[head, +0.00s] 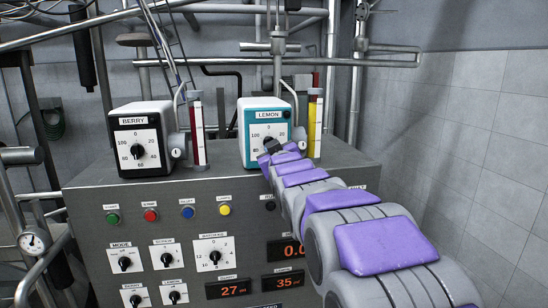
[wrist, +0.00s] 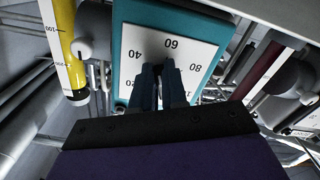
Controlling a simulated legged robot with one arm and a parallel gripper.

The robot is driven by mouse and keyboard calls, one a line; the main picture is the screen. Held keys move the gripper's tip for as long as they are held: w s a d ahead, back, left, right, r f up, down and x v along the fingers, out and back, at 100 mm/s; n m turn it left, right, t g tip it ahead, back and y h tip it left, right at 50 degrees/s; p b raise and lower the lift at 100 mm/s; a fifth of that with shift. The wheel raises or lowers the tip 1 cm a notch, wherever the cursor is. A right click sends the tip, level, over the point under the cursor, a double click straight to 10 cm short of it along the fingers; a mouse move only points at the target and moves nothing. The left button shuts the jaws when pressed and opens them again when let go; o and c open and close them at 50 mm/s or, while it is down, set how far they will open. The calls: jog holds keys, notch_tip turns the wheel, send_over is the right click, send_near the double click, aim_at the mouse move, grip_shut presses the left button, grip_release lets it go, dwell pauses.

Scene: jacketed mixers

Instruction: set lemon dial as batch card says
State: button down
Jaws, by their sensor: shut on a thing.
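The lemon box (head: 243,122) is teal and stands on the panel's top, with a white numbered dial plate (head: 257,133). In the wrist view the plate (wrist: 187,49) fills the upper middle, with 40, 60 and 80 readable. My gripper (head: 272,147) reaches the dial from the lower right. In the wrist view its two dark fingers (wrist: 160,78) are shut on the lemon dial's knob at the plate's centre. The fingers hide most of the knob, so I cannot read its pointer. I cannot make out a batch card.
The black berry box (head: 139,140) with its own dial stands left of the lemon box. A yellow sight tube (head: 315,124) is close on the lemon box's right, and a red one (head: 198,129) stands beside the berry box. Buttons, knobs and displays cover the panel (head: 95,240) below.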

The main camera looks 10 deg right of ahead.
jog(key=shift+a+r+m+p, duration=0.15)
jog(key=shift+a+m, duration=0.15)
jog(key=shift+m, duration=2.45)
jog(key=shift+a+f+m+p, duration=0.15)
jog(key=shift+a+m, duration=0.1)
jog(key=shift+m, duration=2.45)
jog(key=shift+a+r+m+p, duration=0.15)
jog(key=shift+a+m, duration=0.15)
jog(key=shift+m, duration=2.45)
jog(key=c, duration=1.2)
grip_release()
jog(key=shift+w, duration=0.2)
jog(key=shift+o, duration=0.2)
jog(key=shift+s+d, duration=0.1)
jog(key=shift+s, duration=0.05)
jog(key=shift+s, duration=0.1)
